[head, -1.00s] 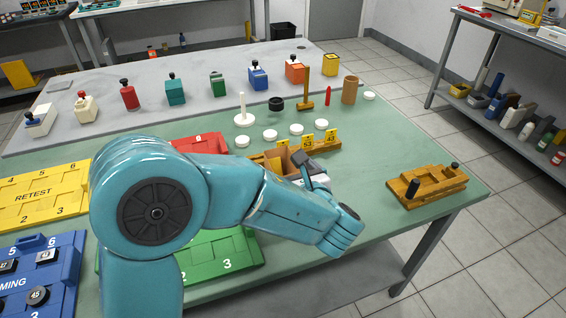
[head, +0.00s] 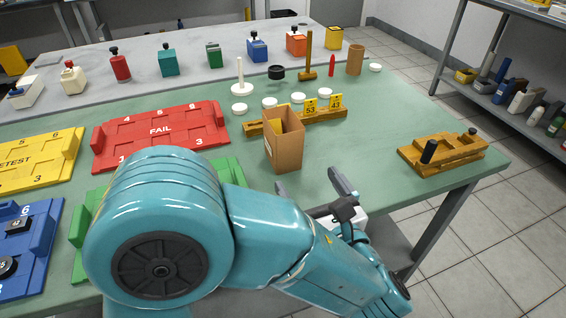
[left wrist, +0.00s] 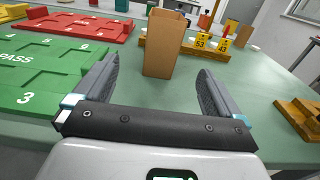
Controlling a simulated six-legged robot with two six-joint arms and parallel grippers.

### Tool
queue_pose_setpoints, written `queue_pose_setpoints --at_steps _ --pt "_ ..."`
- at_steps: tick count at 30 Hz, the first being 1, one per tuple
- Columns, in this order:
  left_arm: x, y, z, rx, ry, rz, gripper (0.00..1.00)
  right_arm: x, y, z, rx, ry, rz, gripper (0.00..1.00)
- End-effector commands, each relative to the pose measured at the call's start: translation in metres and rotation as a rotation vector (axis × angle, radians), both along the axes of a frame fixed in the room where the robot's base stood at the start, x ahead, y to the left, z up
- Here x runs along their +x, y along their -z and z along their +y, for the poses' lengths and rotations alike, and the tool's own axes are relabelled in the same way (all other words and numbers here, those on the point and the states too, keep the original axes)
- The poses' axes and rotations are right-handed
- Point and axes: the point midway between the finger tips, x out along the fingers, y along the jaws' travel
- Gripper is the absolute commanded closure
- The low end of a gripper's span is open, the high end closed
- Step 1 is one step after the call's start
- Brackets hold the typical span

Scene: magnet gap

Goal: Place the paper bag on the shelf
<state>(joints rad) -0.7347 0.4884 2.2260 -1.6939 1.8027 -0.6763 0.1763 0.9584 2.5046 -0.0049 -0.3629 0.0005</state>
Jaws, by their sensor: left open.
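The paper bag (head: 284,147) is a brown, open-topped bag standing upright on the green table. In the left wrist view the bag (left wrist: 164,45) stands ahead, between the lines of the two fingers. My left gripper (head: 308,180) is open and empty, on the near side of the bag and apart from it. In the left wrist view both fingers of the gripper (left wrist: 158,72) are spread wide with bare table between them. A grey metal shelf unit (head: 496,101) stands at the right, across the floor. My right gripper is not in view.
A wooden rack (head: 330,116) with yellow number tags stands just behind the bag. A red FAIL tray (head: 160,140) and a green tray (left wrist: 50,70) lie to the left. A wooden fixture (head: 440,154) sits near the right edge. The table between bag and fixture is clear.

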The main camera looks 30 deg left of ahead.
Motion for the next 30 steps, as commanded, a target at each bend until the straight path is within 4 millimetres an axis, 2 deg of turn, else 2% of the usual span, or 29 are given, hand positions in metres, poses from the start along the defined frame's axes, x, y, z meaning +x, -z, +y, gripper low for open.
queue_pose_setpoints --at_steps 1,5,15,23,30 --pt "0.0 0.008 -0.002 0.0 0.007 -0.001 0.02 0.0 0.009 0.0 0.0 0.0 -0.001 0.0" --pt "0.01 0.008 0.008 -0.003 0.006 -0.002 0.02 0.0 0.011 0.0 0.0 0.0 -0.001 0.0" --pt "0.061 0.007 0.066 -0.003 0.005 -0.002 0.02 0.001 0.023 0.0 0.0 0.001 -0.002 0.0" --pt "0.077 0.006 0.083 -0.001 0.009 -0.002 0.02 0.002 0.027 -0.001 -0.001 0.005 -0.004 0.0" --pt "0.103 0.007 0.11 -0.002 0.007 -0.002 0.02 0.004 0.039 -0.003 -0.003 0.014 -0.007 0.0"
